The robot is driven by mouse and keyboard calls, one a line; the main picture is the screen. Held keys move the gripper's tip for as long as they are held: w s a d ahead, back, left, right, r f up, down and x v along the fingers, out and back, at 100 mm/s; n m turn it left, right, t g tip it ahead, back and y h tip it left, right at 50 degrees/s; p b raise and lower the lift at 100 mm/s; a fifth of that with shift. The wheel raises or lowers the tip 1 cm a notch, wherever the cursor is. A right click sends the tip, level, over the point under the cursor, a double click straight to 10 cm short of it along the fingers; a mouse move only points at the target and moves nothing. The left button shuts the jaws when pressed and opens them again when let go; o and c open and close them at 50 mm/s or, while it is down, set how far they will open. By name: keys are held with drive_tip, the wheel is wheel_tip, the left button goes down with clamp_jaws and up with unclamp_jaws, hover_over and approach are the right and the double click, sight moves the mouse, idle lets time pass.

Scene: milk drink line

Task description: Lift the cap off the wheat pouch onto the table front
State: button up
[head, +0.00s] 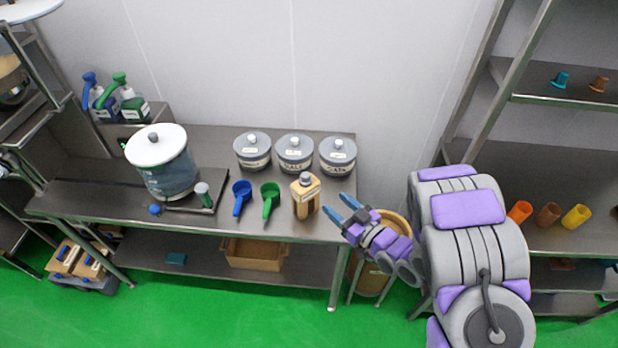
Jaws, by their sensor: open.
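The wheat pouch looks to be the tan container (304,200) near the front right of the metal table (225,220); its label is too small to read. A grey cap (306,180) sits on its top. My gripper (336,207) is to the right of the pouch, at the table's right front corner. Its blue fingers are spread and empty, apart from the pouch and cap in the picture.
A blue scoop (241,196) and a green scoop (270,200) lie left of the pouch. Several lidded grey jars, one of them here (295,155), stand behind. A large white-lidded vessel (165,175) stands left. The front strip by the pouch is narrow.

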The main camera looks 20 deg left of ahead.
sight(308, 178)
drive_tip(key=x, duration=0.5)
drive_tip(key=b+x, duration=0.1)
drive_tip(key=x, duration=0.9)
drive_tip(key=shift+w+f, duration=0.2)
drive_tip(key=shift+w, duration=0.2)
drive_tip(key=shift+c, duration=0.4)
clamp_jaws()
